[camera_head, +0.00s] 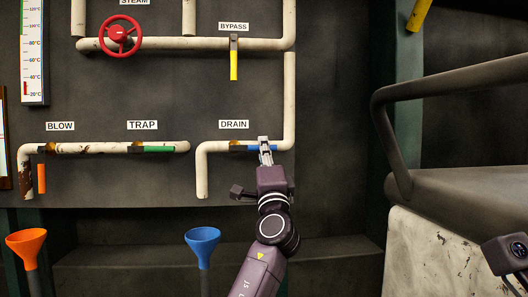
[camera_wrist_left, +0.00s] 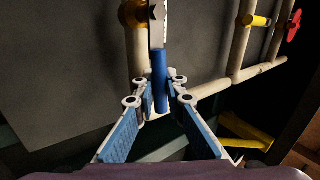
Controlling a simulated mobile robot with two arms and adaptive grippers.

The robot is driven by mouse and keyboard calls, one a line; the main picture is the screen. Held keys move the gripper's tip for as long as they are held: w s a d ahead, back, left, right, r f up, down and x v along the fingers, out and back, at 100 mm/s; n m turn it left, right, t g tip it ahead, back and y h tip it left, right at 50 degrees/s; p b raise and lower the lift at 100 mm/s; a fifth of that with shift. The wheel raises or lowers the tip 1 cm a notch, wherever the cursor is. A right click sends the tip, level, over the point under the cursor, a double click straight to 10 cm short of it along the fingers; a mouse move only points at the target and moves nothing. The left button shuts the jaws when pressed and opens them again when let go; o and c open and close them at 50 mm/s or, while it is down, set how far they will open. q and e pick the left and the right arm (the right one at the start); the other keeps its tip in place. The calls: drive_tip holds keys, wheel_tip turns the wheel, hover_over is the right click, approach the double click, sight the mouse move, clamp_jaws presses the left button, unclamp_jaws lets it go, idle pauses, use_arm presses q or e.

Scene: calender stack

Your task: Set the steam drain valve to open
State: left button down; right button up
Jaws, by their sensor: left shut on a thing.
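The drain valve's blue handle (camera_head: 240,148) lies level along its horizontal pipe, under the DRAIN label (camera_head: 234,124). My left gripper (camera_head: 265,148) is shut on this handle toward its right end. In the left wrist view the blue handle (camera_wrist_left: 160,78) sits between the two fingertips (camera_wrist_left: 161,98), with its grey metal lever (camera_wrist_left: 157,30) running up to the valve on the pipe. The fingers hide part of the handle in the head view. My right gripper's fingers are not in view.
The green TRAP handle (camera_head: 159,149) lies level; the orange BLOW handle (camera_head: 42,178) and yellow BYPASS handle (camera_head: 234,66) hang down. A red handwheel (camera_head: 120,36) is upper left. Orange (camera_head: 27,243) and blue (camera_head: 203,240) funnels stand below. A dark rail (camera_head: 445,82) is at right.

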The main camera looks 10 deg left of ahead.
use_arm(q)
drive_tip(key=shift+a, duration=0.1)
drive_tip(key=c, duration=2)
unclamp_jaws()
drive_tip(key=shift+o, duration=0.2)
drive_tip(key=v, duration=1.2)
drive_tip(key=shift+r, duration=0.1)
